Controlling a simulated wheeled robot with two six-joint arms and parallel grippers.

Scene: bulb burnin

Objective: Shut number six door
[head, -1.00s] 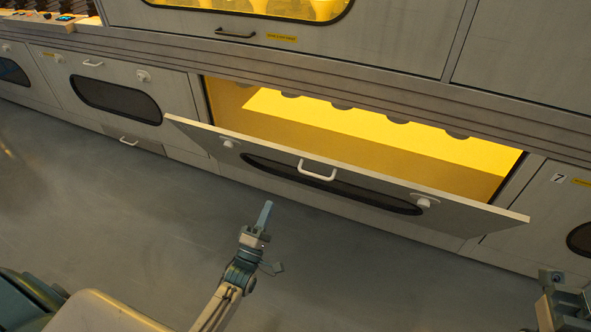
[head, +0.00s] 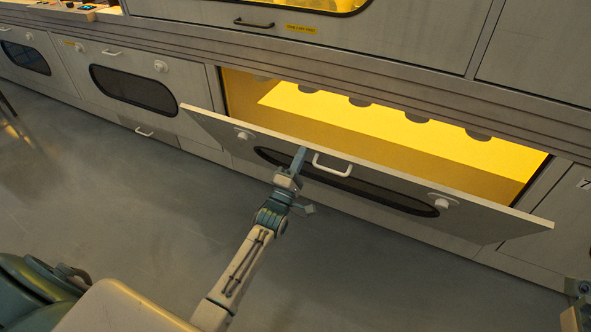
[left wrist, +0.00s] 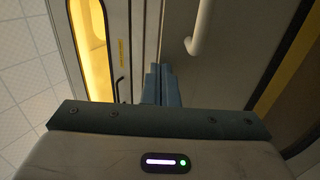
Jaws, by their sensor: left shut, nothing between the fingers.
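The open door (head: 375,205), hinged at its bottom edge, leans outward from a yellow-lit compartment (head: 400,145) in the lower row. It has a dark oval window, two white knobs and a white handle (head: 333,168). I see no number on the door itself; the panel to its right bears a 7. My left gripper (head: 299,160) is shut and empty, in front of the door's outer face just left of the handle. In the left wrist view its fingers (left wrist: 161,85) are close to the door face, beside the white handle (left wrist: 199,30); contact cannot be told. My right gripper (head: 580,290) shows only partly at the right edge.
A closed door (head: 130,88) with a dark window stands to the left in the same row. The panel marked 7 (head: 575,205) is on the right. An upper cabinet with a black handle (head: 253,24) is above. The grey floor (head: 110,190) in front is clear.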

